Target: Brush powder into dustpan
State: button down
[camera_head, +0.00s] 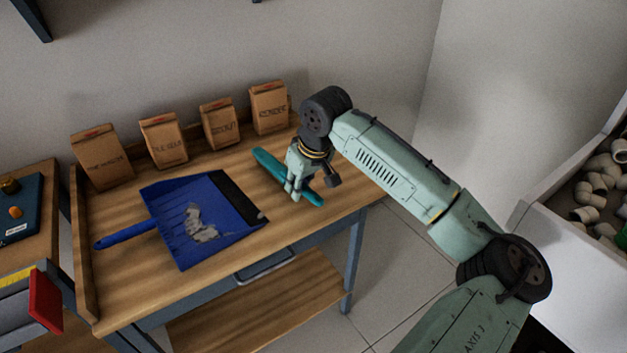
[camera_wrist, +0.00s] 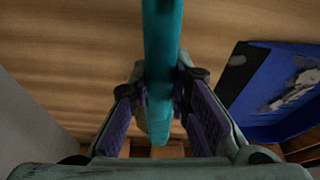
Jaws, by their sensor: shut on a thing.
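A blue dustpan (camera_head: 183,234) with a black front lip lies on the wooden workbench, its handle toward the left. A patch of grey powder (camera_head: 203,228) lies inside the dustpan. The powder (camera_wrist: 292,90) and dustpan (camera_wrist: 262,72) also show at the right of the wrist view. My gripper (camera_head: 296,188) is to the right of the dustpan, shut on a teal brush (camera_head: 270,165). The brush (camera_wrist: 163,50) runs between the fingers in the wrist view. Its bristles are hidden, so I cannot tell whether it touches the bench. I see no powder on the bare bench.
Several brown paper bags (camera_head: 164,140) stand along the back of the workbench (camera_head: 130,300). The bench's right edge is close to my gripper. Another bench with a blue box (camera_head: 17,212) stands at the left. A white bin of pipe fittings (camera_head: 575,250) is at the right.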

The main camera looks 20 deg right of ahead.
jog(key=s+a, duration=0.2)
jog(key=a, duration=0.3)
jog(key=s+a, duration=0.3)
jog(key=a, duration=0.3)
jog(key=s+a, duration=0.2)
jog(key=a, duration=0.4)
jog(key=shift+s+a+r, duration=0.25)
jog(key=shift+s+r, duration=0.05)
jog(key=shift+s, duration=0.1)
jog(key=w+d+r+p, duration=0.2)
jog(key=d+r+p, duration=0.2)
jog(key=r, duration=0.5)
jog(key=shift+w+d, duration=0.3)
jog(key=shift+d, duration=0.6)
